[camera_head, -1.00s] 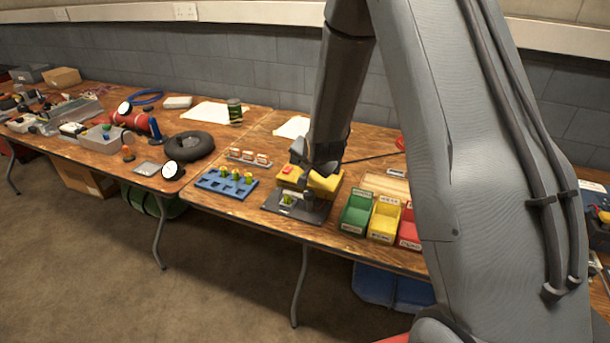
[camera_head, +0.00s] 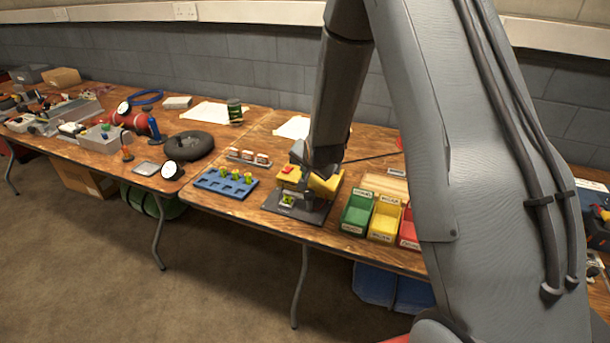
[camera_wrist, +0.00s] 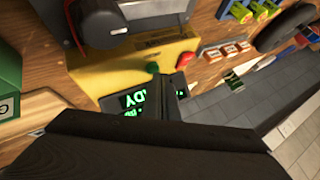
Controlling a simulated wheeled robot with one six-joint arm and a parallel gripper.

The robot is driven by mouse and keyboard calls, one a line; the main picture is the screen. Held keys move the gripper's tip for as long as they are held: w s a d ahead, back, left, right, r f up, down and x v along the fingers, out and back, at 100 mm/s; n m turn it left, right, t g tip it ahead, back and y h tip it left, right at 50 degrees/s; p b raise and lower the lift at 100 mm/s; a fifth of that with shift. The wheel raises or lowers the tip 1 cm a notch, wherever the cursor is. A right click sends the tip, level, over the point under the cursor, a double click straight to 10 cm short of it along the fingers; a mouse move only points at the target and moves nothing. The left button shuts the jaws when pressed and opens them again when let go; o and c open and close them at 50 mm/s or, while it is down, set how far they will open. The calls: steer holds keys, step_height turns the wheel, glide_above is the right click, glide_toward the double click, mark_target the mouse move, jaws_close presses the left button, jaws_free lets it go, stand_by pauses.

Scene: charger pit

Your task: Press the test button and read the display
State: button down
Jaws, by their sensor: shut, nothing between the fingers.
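The yellow tester (camera_head: 325,184) stands on a dark base plate (camera_head: 312,213) on the right-hand table. A red button (camera_head: 287,169) shows at its left end. In the wrist view the yellow tester (camera_wrist: 118,75) carries a small green round spot (camera_wrist: 152,67) and a red button (camera_wrist: 185,60). Its dark display (camera_wrist: 138,100) has green lettering that ends in "DY"; the rest is hidden by my gripper. My gripper (camera_wrist: 165,85) is shut and empty, over the tester close to the display and buttons. I cannot tell whether it touches anything.
A blue tray (camera_head: 222,187) with several yellow-green pieces lies left of the tester. Green (camera_head: 356,212), yellow (camera_head: 384,222) and red (camera_head: 409,235) bins stand close on its right. A black ring (camera_head: 189,146) lies on the left table. Behind is a wall.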

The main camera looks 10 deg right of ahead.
steer(key=shift+f, duration=0.25)
steer(key=shift+r, duration=0.1)
stand_by(0.4)
steer(key=shift+r+p, duration=0.45)
steer(key=shift+r, duration=0.3)
step_height(320, 180, up, 5)
steer(key=p, duration=0.3)
stand_by(0.8)
steer(key=s+r+n+g, duration=0.3)
steer(key=s+n+g, duration=0.1)
steer(key=s, duration=1.3)
steer(key=s+r+n+g, duration=0.3)
steer(key=s+n+g, duration=0.1)
steer(key=s, duration=1.3)
steer(key=shift+s+r+n, duration=0.2)
steer(key=shift+s+n, duration=0.05)
steer(key=shift+n, duration=0.25)
